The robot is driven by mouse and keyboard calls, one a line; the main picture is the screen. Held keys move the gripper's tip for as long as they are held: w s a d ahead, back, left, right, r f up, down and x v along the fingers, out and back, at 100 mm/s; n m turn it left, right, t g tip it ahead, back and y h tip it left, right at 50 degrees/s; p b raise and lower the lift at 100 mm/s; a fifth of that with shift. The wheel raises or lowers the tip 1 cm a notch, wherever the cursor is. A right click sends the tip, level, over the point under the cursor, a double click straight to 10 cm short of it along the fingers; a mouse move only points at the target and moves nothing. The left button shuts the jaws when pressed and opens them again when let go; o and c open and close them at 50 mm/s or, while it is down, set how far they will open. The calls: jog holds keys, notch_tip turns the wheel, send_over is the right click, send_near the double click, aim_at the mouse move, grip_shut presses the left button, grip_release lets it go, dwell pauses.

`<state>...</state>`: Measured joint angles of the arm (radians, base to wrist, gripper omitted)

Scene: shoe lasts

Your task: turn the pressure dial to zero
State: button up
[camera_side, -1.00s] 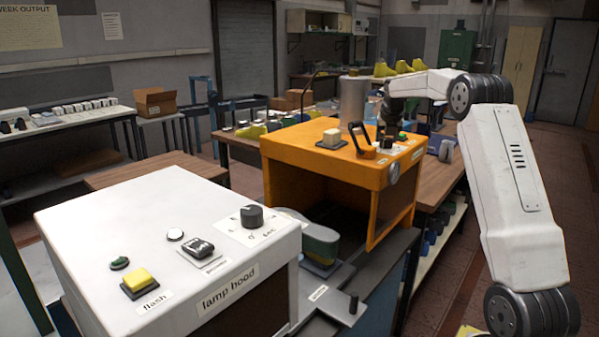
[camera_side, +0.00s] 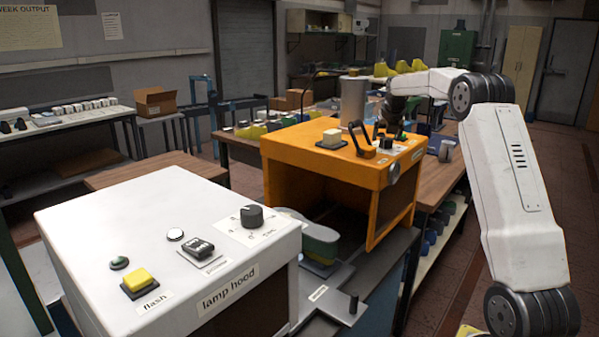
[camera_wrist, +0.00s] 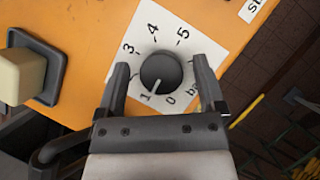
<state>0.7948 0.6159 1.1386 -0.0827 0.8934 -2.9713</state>
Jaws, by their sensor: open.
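The pressure dial (camera_wrist: 160,72) is a round black knob on a white plate (camera_wrist: 188,35) numbered from 0 to 5, with "bar" partly hidden. Its white pointer line points at or close to the 1, with the 0 just beside it. The plate is on top of an orange machine (camera_side: 325,152). My gripper (camera_wrist: 161,62) is open, with one finger on each side of the knob and a visible gap to both. The left finger hides part of the scale. In the side view my gripper (camera_side: 388,130) is low over the machine's right part.
A cream push button (camera_wrist: 20,72) in a dark frame is left of the dial. A black handle (camera_side: 361,140) stands on the machine near my gripper. The white lamp hood (camera_side: 85,215) in front has its own black dial (camera_side: 251,216). Floor lies beyond the machine's edge.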

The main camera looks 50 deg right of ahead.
aim_at(387, 138)
jog(key=shift+r, duration=2.25)
jog(key=shift+m, duration=0.3)
